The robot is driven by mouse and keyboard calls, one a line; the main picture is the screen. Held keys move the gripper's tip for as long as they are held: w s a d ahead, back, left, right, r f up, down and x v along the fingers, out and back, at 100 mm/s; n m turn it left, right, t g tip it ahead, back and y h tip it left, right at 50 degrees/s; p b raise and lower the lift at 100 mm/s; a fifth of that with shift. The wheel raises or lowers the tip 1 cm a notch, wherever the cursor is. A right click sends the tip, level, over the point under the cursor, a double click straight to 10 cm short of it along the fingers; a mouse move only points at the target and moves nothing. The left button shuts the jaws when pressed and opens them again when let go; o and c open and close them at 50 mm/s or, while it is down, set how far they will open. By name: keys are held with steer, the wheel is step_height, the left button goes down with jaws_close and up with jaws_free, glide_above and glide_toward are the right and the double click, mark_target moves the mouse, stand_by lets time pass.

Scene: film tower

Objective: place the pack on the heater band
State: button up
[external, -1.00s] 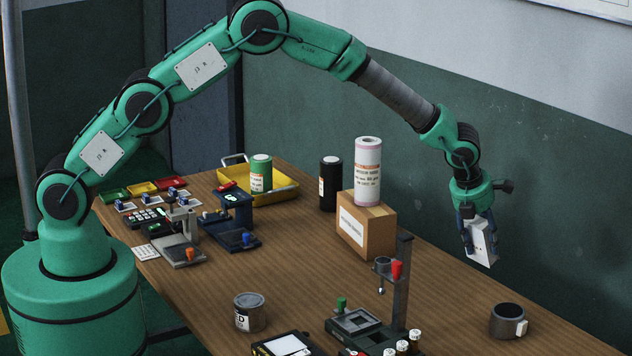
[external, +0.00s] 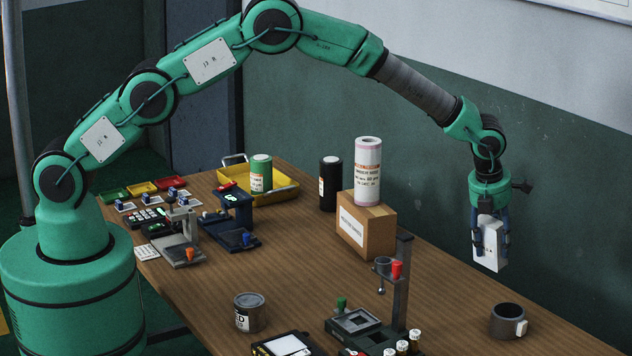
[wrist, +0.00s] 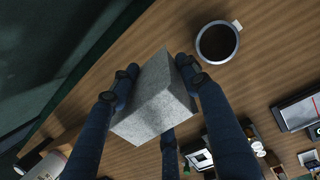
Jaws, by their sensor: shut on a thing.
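The pack (external: 490,248) is a pale grey-white block. My gripper (external: 489,238) is shut on it and holds it upright in the air above the table's far right side. In the wrist view the pack (wrist: 155,105) sits between the dark blue fingers (wrist: 158,74). The dark, round, hollow piece with a small pale block on its side, which looks like the heater band (external: 508,320), stands on the table below and slightly right of the pack. In the wrist view the heater band (wrist: 217,42) lies apart from the pack, up and to the right.
A dark press-like stand (external: 400,295) with a red knob is left of the heater band. A cardboard box (external: 366,228) carries a white-pink roll (external: 368,170) farther back. A tin (external: 250,313) stands at the front. The wood around the heater band is clear.

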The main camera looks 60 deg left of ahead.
steer(key=s+d+r+g+p, duration=0.2)
steer(key=s+d+r+p, duration=0.2)
steer(key=d, duration=0.5)
steer(key=shift+s+g+p, duration=0.3)
steer(key=shift+s+p, duration=0.35)
steer(key=shift+f, duration=0.15)
glide_above(497, 312)
steer(key=shift+d+f, duration=0.1)
steer(key=shift+f, duration=2.85)
steer(key=shift+f, duration=0.1)
steer(key=shift+f, duration=1.8)
steer(key=shift+f, duration=0.15)
